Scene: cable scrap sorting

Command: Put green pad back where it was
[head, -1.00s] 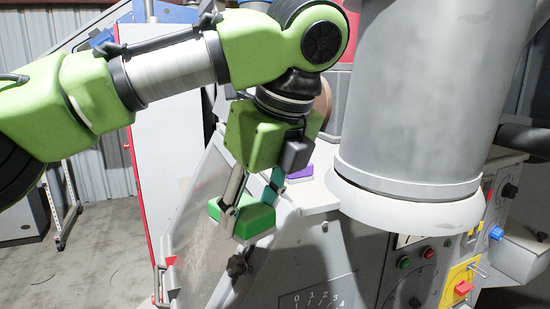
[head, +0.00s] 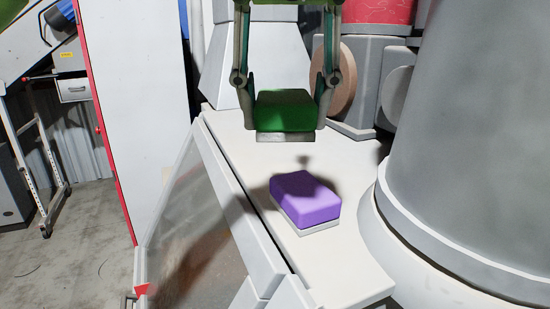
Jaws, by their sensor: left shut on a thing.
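The green pad (head: 285,111) is a block with a grey underside. My left gripper (head: 284,108) comes down from the top of the head view and is shut on the pad, one finger on each side. The pad is held level in the air, above and behind the purple pad. The purple pad (head: 306,199), also with a grey base, lies on the white machine top (head: 260,170). My right gripper is not in view.
A large grey cylinder (head: 460,150) on a pale round base stands at the right. A tan disc (head: 343,75) and grey housings stand at the back. A clear sloped panel (head: 190,220) drops away at the left. White surface lies bare around the purple pad.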

